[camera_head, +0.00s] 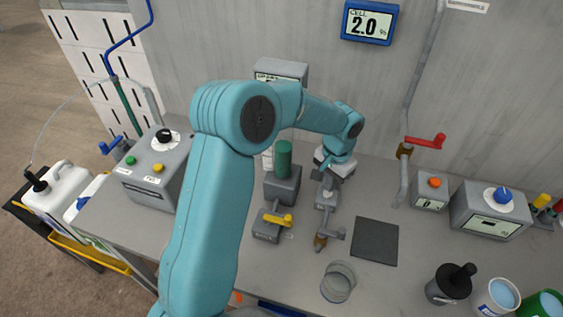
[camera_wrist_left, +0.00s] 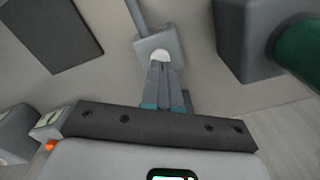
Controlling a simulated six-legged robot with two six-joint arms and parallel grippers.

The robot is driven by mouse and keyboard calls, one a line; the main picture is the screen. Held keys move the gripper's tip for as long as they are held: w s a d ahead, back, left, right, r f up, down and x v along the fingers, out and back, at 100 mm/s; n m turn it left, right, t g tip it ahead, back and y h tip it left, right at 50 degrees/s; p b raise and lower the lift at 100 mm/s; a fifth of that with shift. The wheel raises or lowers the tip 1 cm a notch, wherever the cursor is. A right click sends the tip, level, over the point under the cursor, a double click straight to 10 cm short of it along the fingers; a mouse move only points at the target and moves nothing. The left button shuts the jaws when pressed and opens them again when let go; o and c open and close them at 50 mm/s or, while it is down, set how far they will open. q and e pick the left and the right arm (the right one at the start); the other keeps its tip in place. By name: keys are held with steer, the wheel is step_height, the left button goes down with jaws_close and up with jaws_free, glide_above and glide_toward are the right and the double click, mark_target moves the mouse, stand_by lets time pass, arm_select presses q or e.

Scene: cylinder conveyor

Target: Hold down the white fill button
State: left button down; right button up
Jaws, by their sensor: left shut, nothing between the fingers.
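The white fill button (camera_wrist_left: 160,55) shows in the left wrist view, on a small grey box (camera_wrist_left: 148,45). In the head view the small grey box (camera_head: 326,198) stands on the bench, and my gripper hides the button there. My left gripper (camera_head: 327,181) points down over this box. Its two fingers (camera_wrist_left: 160,73) are shut with nothing between them. In the left wrist view the fingertips overlap the near edge of the button. I cannot tell whether they touch it or press it. My right gripper is not in view.
A green cylinder (camera_head: 283,158) on a grey block (camera_head: 283,187) stands left of the button box. The wall display (camera_head: 369,23) reads 2.0 %.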

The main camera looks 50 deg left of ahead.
arm_select(q)
steer(key=shift+f+b, duration=0.9)
steer(key=shift+f, duration=0.25)
stand_by(2.4)
steer(key=shift+r+p, duration=2.45)
steer(key=shift+r, duration=1.15)
steer(key=shift+w+f, duration=0.1)
steer(key=shift+s, duration=0.2)
